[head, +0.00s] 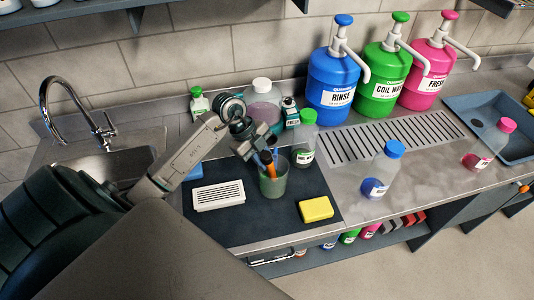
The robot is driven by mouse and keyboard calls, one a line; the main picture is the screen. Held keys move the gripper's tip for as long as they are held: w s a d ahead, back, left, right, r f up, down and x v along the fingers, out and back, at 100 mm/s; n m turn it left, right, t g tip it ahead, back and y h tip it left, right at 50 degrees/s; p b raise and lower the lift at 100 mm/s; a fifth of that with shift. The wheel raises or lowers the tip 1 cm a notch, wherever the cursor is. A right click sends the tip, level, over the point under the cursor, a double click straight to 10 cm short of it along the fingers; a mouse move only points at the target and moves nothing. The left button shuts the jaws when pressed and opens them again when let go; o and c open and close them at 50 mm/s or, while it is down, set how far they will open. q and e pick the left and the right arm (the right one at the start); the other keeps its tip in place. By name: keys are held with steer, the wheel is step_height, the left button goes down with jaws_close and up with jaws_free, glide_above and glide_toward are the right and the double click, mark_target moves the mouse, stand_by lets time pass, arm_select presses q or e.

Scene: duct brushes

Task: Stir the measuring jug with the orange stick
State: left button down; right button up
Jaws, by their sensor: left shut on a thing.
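A grey-green cup (273,184) stands upright on the dark mat, with an orange stick (270,171) and a blue stick (276,154) showing at its mouth. My left gripper (265,160) is directly above the cup, pointing down and shut on the orange stick, whose lower part is inside the cup. The fingers and the cup wall hide much of the stick. My right gripper is not in view.
A white vent grille (218,195) and a yellow sponge (316,209) lie on the dark mat (262,222). A green-capped bottle (303,140) stands close right of the cup, a blue-capped bottle (381,170) farther right. Large pump bottles line the wall. A sink (95,165) is at left.

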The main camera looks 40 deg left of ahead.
mark_target(270, 156)
arm_select(q)
steer(key=shift+s+d, duration=0.3)
steer(key=shift+s, duration=0.05)
steer(key=shift+s+d+r, duration=0.1)
steer(key=shift+s+d, duration=0.05)
steer(key=shift+d, duration=0.15)
step_height(270, 156, up, 6)
steer(key=p, duration=0.4)
steer(key=shift+f+p, duration=0.25)
steer(key=shift+p, duration=0.05)
step_height(270, 156, up, 2)
steer(key=shift+p, duration=0.65)
steer(key=shift+r, duration=2.4)
steer(key=shift+r, duration=0.1)
